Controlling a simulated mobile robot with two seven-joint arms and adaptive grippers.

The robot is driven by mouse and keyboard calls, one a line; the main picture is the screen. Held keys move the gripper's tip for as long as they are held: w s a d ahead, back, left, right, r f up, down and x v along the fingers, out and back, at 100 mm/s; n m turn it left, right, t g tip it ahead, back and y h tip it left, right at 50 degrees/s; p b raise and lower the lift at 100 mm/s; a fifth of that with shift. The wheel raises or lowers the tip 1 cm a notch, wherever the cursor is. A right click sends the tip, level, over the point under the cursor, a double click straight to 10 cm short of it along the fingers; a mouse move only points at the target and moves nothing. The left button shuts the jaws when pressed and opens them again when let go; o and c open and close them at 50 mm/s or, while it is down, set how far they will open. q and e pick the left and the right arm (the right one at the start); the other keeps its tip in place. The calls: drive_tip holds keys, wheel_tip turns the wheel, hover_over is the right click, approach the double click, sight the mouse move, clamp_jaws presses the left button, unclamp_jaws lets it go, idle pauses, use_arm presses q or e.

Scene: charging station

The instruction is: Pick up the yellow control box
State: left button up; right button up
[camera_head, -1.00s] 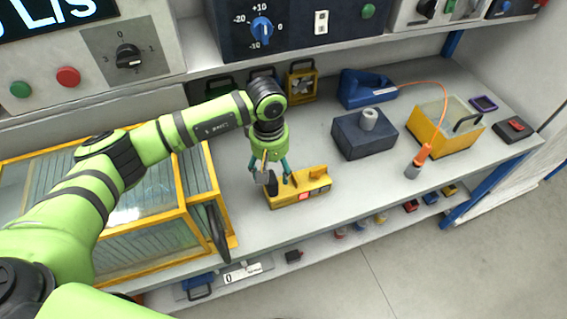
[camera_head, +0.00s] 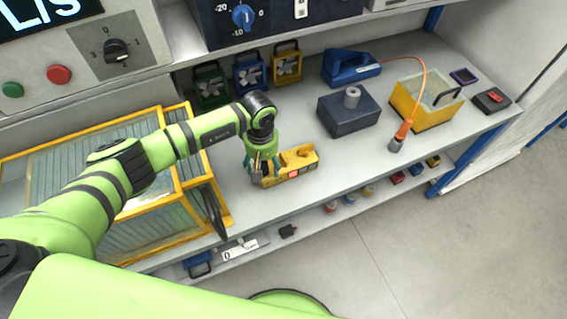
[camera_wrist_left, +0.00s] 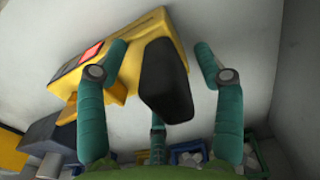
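The yellow control box (camera_head: 301,161) sits on the grey shelf, with a red button on its front side. My left gripper (camera_head: 258,174) is at the box's left end, pointing down. In the left wrist view the yellow box (camera_wrist_left: 150,42) lies at upper left, and its black rounded end part (camera_wrist_left: 166,82) is between my gripper's teal fingers (camera_wrist_left: 163,55). The fingers are spread apart, with a visible gap on the right side of the black part. Whether the left finger touches it I cannot tell. My right gripper is not in view.
A yellow-framed glass case (camera_head: 150,193) stands left of the box. Behind are small fan units (camera_head: 249,73). To the right are a dark block (camera_head: 345,116), a blue tool (camera_head: 350,68) and a yellow bin (camera_head: 430,118). The shelf in front of the box is clear.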

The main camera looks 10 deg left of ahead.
use_arm(q)
clamp_jaws()
drive_tip(key=shift+r, duration=0.2)
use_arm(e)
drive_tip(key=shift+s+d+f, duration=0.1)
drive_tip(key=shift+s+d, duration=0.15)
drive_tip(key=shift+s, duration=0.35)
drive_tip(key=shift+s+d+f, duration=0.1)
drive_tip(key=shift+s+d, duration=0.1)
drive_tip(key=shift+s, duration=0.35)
